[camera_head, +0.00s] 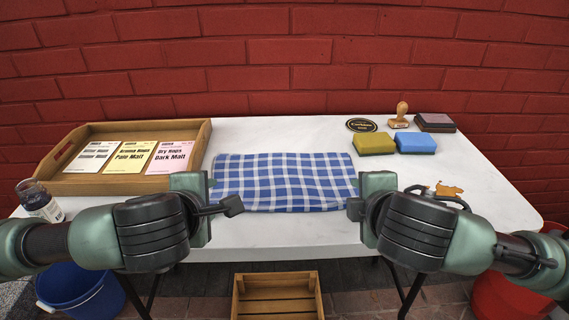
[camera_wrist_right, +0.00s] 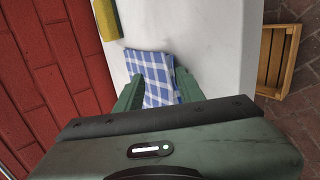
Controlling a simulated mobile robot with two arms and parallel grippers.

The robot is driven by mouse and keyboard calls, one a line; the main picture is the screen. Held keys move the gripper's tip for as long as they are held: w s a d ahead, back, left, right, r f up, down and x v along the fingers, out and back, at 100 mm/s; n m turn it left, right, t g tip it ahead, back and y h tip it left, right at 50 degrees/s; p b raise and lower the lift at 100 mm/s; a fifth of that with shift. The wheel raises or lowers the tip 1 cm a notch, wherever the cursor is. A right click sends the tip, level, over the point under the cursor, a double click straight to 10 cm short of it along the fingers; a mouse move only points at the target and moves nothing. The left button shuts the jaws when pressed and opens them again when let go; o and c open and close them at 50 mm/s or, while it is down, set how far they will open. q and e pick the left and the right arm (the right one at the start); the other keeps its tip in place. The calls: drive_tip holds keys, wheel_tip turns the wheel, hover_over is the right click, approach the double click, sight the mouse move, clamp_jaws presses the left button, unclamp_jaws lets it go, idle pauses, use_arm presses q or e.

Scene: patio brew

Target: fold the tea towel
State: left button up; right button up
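The blue and white checked tea towel (camera_head: 283,181) lies flat on the white table (camera_head: 270,132), near the front edge at the middle. My left gripper (camera_head: 222,200) is at the towel's left edge, and my right gripper (camera_head: 356,201) is at its right edge. In the right wrist view the towel (camera_wrist_right: 152,72) shows between the two spread green fingers of my right gripper (camera_wrist_right: 158,88), which are apart with no cloth seen pinched. The left fingers are seen from the side, so their opening is unclear.
A wooden tray (camera_head: 199,150) with several cards stands at the left, with a jar (camera_head: 40,203) in front. Sponges (camera_head: 415,143), a stamp (camera_head: 400,117) and a dark pad (camera_head: 435,122) are at the back right. A wooden crate (camera_head: 277,284) is below the table.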

idle(0.3)
use_arm(q)
drive_tip(key=s+r, duration=0.4)
drive_tip(key=r, duration=0.5)
use_arm(e)
drive_tip(key=s+r, duration=0.4)
drive_tip(key=r, duration=0.5)
use_arm(q)
drive_tip(key=shift+s, duration=0.1)
use_arm(e)
drive_tip(key=shift+s, duration=0.1)
